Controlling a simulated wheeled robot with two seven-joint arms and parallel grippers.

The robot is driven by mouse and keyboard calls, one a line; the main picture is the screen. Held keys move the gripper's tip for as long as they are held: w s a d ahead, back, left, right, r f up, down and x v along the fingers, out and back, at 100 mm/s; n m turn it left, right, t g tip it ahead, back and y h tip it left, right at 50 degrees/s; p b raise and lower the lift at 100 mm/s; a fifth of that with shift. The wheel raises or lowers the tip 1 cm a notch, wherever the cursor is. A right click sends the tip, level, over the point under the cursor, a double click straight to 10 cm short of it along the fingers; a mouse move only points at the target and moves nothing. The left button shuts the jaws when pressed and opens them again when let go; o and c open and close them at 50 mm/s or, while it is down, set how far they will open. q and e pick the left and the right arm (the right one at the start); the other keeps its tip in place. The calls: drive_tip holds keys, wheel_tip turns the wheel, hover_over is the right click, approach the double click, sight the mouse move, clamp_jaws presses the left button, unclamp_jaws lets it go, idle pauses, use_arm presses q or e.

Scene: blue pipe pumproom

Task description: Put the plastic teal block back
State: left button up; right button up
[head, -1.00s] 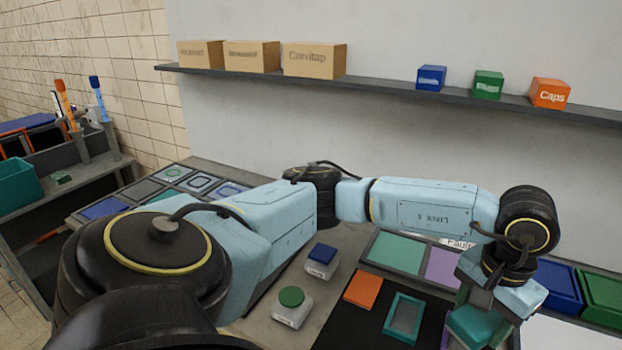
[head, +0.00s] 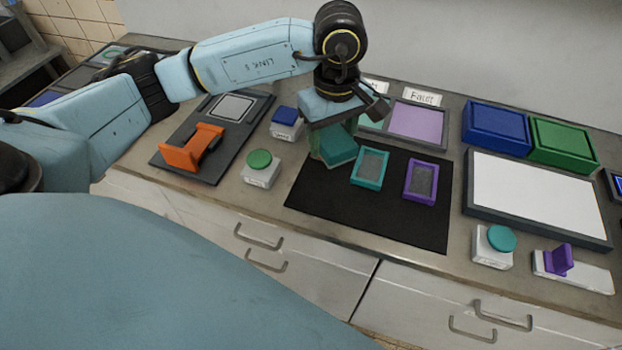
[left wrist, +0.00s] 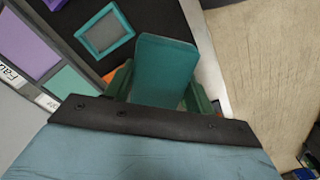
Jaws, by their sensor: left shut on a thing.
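My left gripper (head: 322,150) is shut on the teal block (head: 340,147), which it holds tilted above the back left part of the black mat (head: 300,195). The block also shows between the fingers in the left wrist view (left wrist: 165,65). A teal frame (head: 370,168) lies on the mat just right of the block, with a purple frame (head: 421,182) further right. Behind the gripper a tray holds a lilac pad (head: 418,121) and a teal pad, which shows in the left wrist view (left wrist: 72,82). My right gripper is out of view.
A green-topped button box (head: 261,168) and a blue-topped one (head: 286,123) stand left of the mat. An orange bracket (head: 192,148) sits further left. Blue (head: 495,128) and green (head: 564,146) bins and a white panel (head: 535,196) are on the right.

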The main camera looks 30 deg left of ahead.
sight(313, 187)
use_arm(q)
drive_tip(key=n, duration=0.3)
drive_tip(key=f+n, duration=0.1)
drive_tip(key=n, duration=0.1)
drive_tip(key=shift+s+a, duration=0.1)
drive_tip(key=shift+a, duration=0.25)
drive_tip(key=n, duration=0.2)
drive_tip(key=n+b, duration=0.1)
drive_tip(key=n, duration=0.1)
drive_tip(key=a+f+n, duration=0.1)
drive_tip(key=n, duration=0.2)
drive_tip(key=shift+s, duration=0.15)
drive_tip(key=n, duration=0.4)
drive_tip(key=shift+s+a+f+n+b, duration=0.1)
drive_tip(key=shift+a+f+n+b, duration=0.25)
drive_tip(key=shift+a+n, duration=0.05)
drive_tip(key=n, duration=0.3)
drive_tip(key=a+n, duration=0.1)
drive_tip(key=n, duration=0.1)
drive_tip(key=shift+s+f, duration=0.1)
drive_tip(key=shift+f, duration=0.3)
wheel_tip(313, 187, down, 10)
drive_tip(key=shift+b, duration=0.6)
